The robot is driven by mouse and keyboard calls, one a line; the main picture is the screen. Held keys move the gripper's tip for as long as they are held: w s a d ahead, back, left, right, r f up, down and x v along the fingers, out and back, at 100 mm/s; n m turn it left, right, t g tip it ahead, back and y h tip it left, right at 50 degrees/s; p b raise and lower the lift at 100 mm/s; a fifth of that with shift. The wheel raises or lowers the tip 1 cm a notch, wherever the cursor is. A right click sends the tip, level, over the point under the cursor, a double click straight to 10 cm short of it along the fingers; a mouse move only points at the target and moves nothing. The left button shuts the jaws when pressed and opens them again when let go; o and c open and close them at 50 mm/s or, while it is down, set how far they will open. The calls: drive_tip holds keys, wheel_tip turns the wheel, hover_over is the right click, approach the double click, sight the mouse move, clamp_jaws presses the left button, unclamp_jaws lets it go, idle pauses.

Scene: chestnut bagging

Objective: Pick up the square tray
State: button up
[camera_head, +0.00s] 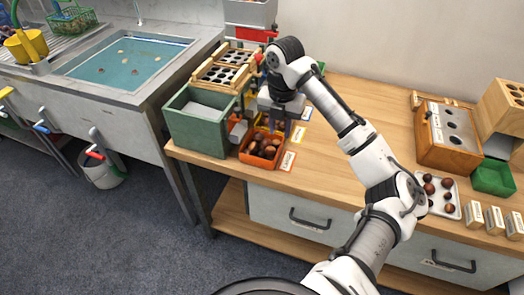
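A small orange tray (261,159) with a roughly square outline holds several brown chestnuts. It stands at the left front of the wooden workbench, beside the green box. A white tray (451,209) with several chestnuts lies at the right, partly behind my arm. The frame does not show which of the two is the square tray. My gripper (277,128) points down over the back part of the orange tray and hides some of it. Its fingers look apart, with nothing seen held between them. Contact with the tray cannot be told.
A green box (197,138) and racks with holes (222,75) crowd the bench's left end. A wooden hole-board (450,133), a green bin (493,178) and small labelled blocks (494,220) stand at the right. The middle of the bench (345,100) is mostly clear.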

hover_over(279, 150)
wheel_tip(279, 150, down, 4)
drive_tip(key=shift+a+f, duration=0.1)
drive_tip(key=shift+w+f+p, duration=0.2)
drive_tip(key=shift+f+p, duration=0.35)
drive_tip(key=shift+f, duration=2.2)
clamp_jaws()
